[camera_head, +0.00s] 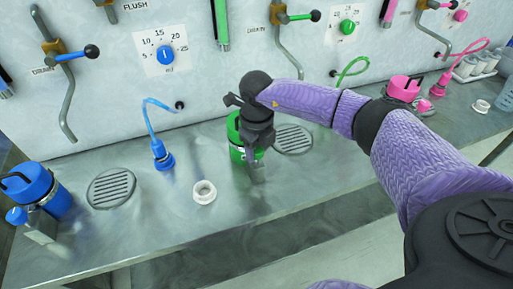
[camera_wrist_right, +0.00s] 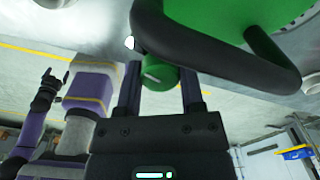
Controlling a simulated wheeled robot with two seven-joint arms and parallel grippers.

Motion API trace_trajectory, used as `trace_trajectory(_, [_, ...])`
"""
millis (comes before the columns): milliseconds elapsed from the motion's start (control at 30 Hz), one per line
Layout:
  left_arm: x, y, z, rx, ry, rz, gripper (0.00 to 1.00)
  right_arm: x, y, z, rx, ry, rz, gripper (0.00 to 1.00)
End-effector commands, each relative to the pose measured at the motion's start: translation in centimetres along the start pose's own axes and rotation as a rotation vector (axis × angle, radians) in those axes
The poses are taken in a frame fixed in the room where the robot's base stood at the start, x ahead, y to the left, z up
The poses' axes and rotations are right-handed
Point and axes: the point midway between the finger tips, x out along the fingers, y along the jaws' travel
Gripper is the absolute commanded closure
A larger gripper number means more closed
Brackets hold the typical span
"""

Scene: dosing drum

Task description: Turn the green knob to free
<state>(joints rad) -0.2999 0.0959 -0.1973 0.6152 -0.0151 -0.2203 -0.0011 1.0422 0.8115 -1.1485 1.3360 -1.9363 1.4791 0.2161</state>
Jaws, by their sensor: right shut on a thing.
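The green drum (camera_head: 234,128) stands on the steel bench, partly hidden behind my right gripper (camera_head: 253,158). In the right wrist view the drum (camera_wrist_right: 225,20) fills the top, with its black handle (camera_wrist_right: 215,62) crossing in front. The small green knob (camera_wrist_right: 158,76) sits between the two fingers of my right gripper (camera_wrist_right: 160,88), which is shut on it. A short pale mark shows on the knob's face; no label is readable. In the head view the knob is hidden. My left gripper (camera_wrist_right: 50,78) shows small at the left of the right wrist view; its opening is unclear.
A blue drum (camera_head: 40,190) with a blue knob stands at the left. A white ring (camera_head: 204,192), a blue connector (camera_head: 162,155) and floor grates (camera_head: 111,188) lie nearby on the bench. The wall panel holds a blue dial (camera_head: 165,55) and a green dial (camera_head: 347,26).

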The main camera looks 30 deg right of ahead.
Motion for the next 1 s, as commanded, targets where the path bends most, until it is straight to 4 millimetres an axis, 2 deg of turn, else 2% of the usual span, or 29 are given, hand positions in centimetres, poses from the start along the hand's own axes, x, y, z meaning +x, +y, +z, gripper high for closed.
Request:
trace_trajectory(433, [0.43,0.54,-0.14,-0.002,0.003,0.009,0.00,-0.07,-0.03,0.08,-0.260,-0.004,-0.001,1.00])
trace_trajectory(1000, [0.49,-0.08,0.07,0.001,0.000,-0.001,0.00,-0.13,-0.03,0.10,-0.322,-0.005,-0.001,1.00])
